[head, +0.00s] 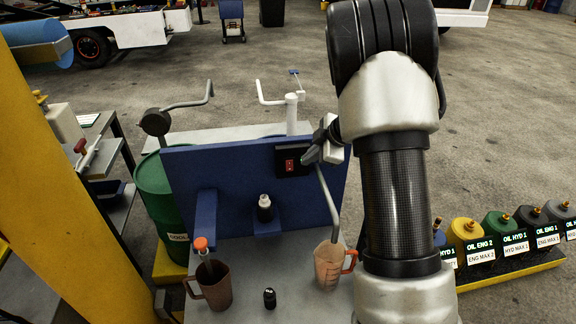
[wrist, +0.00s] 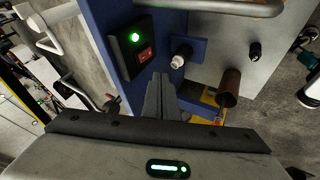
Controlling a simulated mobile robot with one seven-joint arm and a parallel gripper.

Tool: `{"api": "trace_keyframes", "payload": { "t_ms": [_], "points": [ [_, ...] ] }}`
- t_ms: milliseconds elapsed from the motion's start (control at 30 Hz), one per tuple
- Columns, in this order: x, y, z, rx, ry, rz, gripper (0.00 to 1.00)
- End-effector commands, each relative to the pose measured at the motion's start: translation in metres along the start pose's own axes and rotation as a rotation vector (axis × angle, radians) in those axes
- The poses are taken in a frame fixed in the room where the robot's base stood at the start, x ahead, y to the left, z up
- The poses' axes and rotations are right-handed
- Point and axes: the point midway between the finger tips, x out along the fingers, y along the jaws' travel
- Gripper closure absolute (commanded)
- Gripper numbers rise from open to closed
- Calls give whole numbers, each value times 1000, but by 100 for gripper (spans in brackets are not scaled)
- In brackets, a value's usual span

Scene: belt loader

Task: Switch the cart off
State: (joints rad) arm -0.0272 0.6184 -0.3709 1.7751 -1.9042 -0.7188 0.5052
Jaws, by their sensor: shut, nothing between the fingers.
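The cart's blue upright panel (head: 235,165) carries a black switch box (head: 284,172) with a red rocker switch (head: 290,165). In the wrist view the rocker (wrist: 145,54) sits below a lit green lamp (wrist: 134,38) on the box (wrist: 124,50). My gripper (head: 309,156) is at the right side of the box in the head view, with its fingers shut and empty. In the wrist view the fingertips (wrist: 160,77) are just below the rocker, and I cannot tell whether they touch the box.
A bent grey pipe (head: 327,200) passes close under my gripper. Oil containers (head: 466,232) stand at right.

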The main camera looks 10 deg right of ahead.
Motion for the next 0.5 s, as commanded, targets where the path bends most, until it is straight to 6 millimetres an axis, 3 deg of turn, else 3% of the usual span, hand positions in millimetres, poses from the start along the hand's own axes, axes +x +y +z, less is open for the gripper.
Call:
{"api": "trace_keyframes", "payload": {
  "t_ms": [133, 500],
  "points": [
    [9, -13, 5, -19, 5, -53, 100],
    [11, -14, 5, -19, 6, -56, 100]
  ]
}}
